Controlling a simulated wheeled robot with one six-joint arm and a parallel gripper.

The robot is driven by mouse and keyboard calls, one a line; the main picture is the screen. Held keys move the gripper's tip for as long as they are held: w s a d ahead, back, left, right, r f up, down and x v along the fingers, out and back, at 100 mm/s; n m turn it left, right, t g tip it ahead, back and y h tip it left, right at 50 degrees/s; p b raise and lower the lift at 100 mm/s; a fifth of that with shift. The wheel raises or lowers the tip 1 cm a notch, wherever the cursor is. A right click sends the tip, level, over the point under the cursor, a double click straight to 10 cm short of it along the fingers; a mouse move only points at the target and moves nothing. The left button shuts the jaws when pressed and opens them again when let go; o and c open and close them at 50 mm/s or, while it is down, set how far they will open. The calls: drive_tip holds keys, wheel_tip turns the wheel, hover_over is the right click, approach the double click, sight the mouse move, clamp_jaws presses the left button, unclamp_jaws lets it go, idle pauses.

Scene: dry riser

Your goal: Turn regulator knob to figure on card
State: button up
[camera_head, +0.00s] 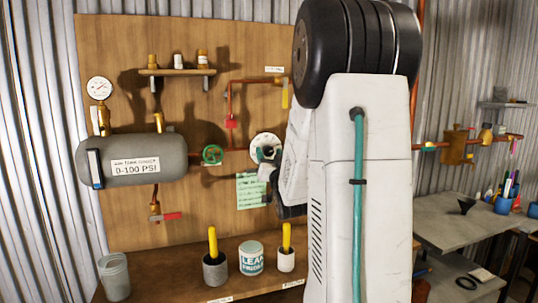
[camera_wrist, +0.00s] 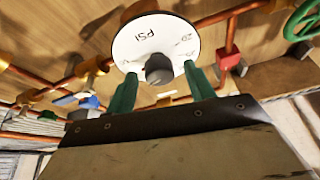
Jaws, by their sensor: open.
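The regulator has a white dial (camera_head: 265,146) on the wooden board, partly hidden by my arm in the head view. In the wrist view the dial (camera_wrist: 160,42) reads "PSI" upside down, with blurred figures, and a dark grey round knob (camera_wrist: 158,69) stands out from its lower part. My gripper (camera_wrist: 161,73) is open, its two green fingers to the left and right of the knob with a visible gap on each side. I cannot tell how deep they reach along it. A pale green card (camera_head: 251,190) hangs below the dial; its writing is too small to read.
A grey tank (camera_head: 135,160), a green handwheel (camera_head: 212,154) and copper pipes are on the board left of the dial; the wheel (camera_wrist: 305,18) is upper right in the wrist view. A bench (camera_head: 190,285) below holds cups and a tin (camera_head: 251,259).

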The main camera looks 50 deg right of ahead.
drive_tip(key=shift+w+d+r, duration=0.15)
drive_tip(key=shift+w+d, duration=0.05)
drive_tip(key=shift+w, duration=0.2)
drive_tip(key=c, duration=1)
drive_tip(key=shift+o, duration=0.2)
drive_tip(key=shift+n, duration=0.3)
drive_tip(key=n+y, duration=0.1)
drive_tip(key=n, duration=0.2)
drive_tip(key=n+t+y, duration=0.1)
drive_tip(key=n+y, duration=0.1)
drive_tip(key=n, duration=0.1)
drive_tip(key=n+y, duration=0.1)
drive_tip(key=n, duration=0.2)
drive_tip(key=shift+s+d+t+y, duration=0.1)
drive_tip(key=shift+d+t+y, duration=0.05)
drive_tip(key=shift+t+y, duration=0.2)
drive_tip(key=n+y, duration=0.1)
drive_tip(key=n, duration=0.2)
drive_tip(key=n+y, duration=0.1)
drive_tip(key=n, duration=0.2)
drive_tip(key=shift+r+y, duration=0.1)
drive_tip(key=shift+y, duration=0.15)
drive_tip(key=shift+n+g+y, duration=0.55)
drive_tip(key=shift+n+y, duration=0.05)
drive_tip(key=shift+n, duration=1.1)
